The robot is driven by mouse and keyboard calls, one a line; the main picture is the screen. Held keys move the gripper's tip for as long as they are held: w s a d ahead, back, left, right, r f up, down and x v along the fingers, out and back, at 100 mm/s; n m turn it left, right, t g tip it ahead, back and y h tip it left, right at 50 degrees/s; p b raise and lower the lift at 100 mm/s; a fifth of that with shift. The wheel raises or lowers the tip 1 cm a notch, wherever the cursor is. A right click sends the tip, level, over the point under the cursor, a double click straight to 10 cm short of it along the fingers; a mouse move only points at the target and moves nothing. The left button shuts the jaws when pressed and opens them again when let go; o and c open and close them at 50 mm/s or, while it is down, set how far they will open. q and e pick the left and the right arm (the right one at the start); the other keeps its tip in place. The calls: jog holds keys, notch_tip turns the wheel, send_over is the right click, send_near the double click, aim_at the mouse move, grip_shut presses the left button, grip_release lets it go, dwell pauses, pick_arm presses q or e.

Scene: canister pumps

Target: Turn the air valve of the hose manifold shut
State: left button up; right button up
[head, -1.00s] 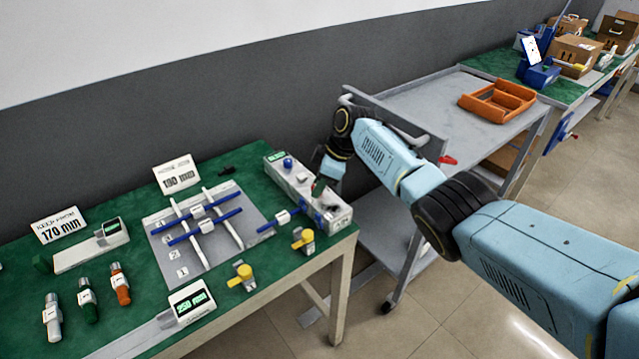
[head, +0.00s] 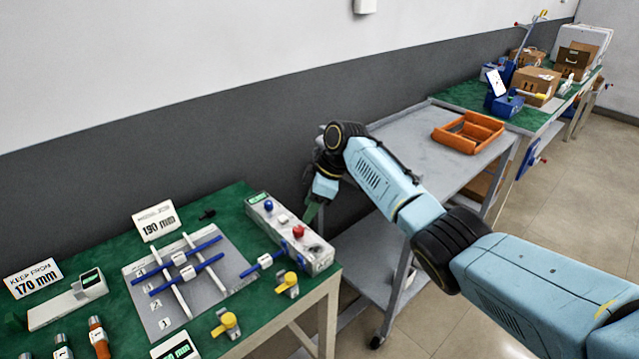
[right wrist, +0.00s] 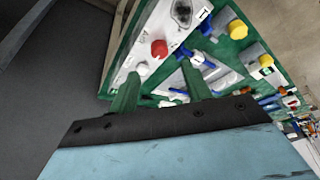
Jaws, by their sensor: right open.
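The hose manifold appears to be the long pale box (head: 318,262) at the right end of the green bench. On its top are a blue knob (head: 268,206), a white knob (head: 283,218) and a red knob (head: 298,232). I cannot tell from labels which is the air valve. My right gripper (head: 312,211) is open and empty, beside the box's far right side, apart from the knobs. The right wrist view shows its two green fingers (right wrist: 160,92), with the red knob (right wrist: 159,48) and white knob (right wrist: 142,69) beyond them. My left gripper is not in view.
A blue-handled fitting (head: 265,263) and two yellow-topped valves (head: 287,284) (head: 227,322) lie before the box. A grey board with blue and white rods (head: 205,285) is left of it. A grey cart (head: 425,135) with an orange tray (head: 468,132) stands right of the bench.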

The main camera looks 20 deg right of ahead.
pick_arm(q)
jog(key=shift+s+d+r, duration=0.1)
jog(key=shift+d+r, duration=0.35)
pick_arm(e)
jog(key=v, duration=0.6)
jog(key=shift+r, duration=0.1)
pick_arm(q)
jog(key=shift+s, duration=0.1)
pick_arm(e)
jog(key=shift+s, duration=0.1)
